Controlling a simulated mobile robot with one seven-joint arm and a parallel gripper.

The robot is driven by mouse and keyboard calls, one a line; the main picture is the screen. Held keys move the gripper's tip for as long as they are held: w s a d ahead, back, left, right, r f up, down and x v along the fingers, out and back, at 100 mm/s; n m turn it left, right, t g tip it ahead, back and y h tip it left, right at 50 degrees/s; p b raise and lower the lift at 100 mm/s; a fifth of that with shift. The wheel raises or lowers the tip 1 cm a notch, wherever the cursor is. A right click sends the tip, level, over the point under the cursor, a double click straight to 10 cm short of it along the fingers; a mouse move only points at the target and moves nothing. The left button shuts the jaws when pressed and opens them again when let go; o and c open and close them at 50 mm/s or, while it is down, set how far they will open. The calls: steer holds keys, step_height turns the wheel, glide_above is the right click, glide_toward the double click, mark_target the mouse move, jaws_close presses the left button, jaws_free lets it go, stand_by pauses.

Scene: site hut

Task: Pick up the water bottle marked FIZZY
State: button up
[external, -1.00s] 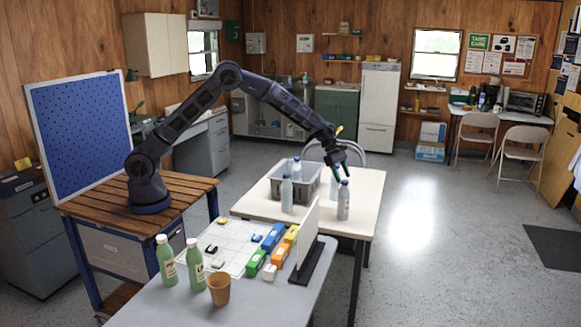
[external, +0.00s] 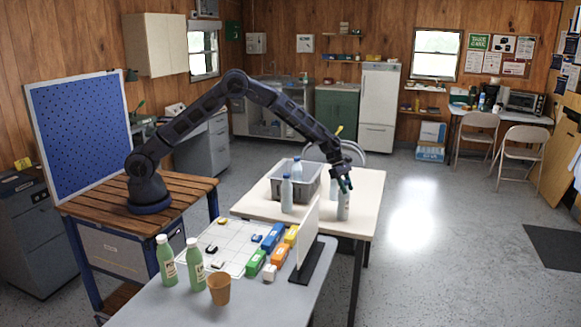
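Several pale blue-grey water bottles show on and around the cream table (external: 362,182). One bottle (external: 343,207) stands upright at the table's front right. Another bottle (external: 286,195) stands in front of the grey crate (external: 312,187). A bottle (external: 297,171) shows at the crate, and one more (external: 334,186) is partly hidden behind my arm. I cannot read any label, so I cannot tell which is marked FIZZY.
A white upright panel (external: 308,232) stands on the near grey table (external: 240,300), close to the cream table's front edge. That table also holds green bottles (external: 166,261), a brown cup (external: 219,288) and coloured blocks (external: 273,238). The cream table's right side is clear.

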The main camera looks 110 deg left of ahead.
jaws_close()
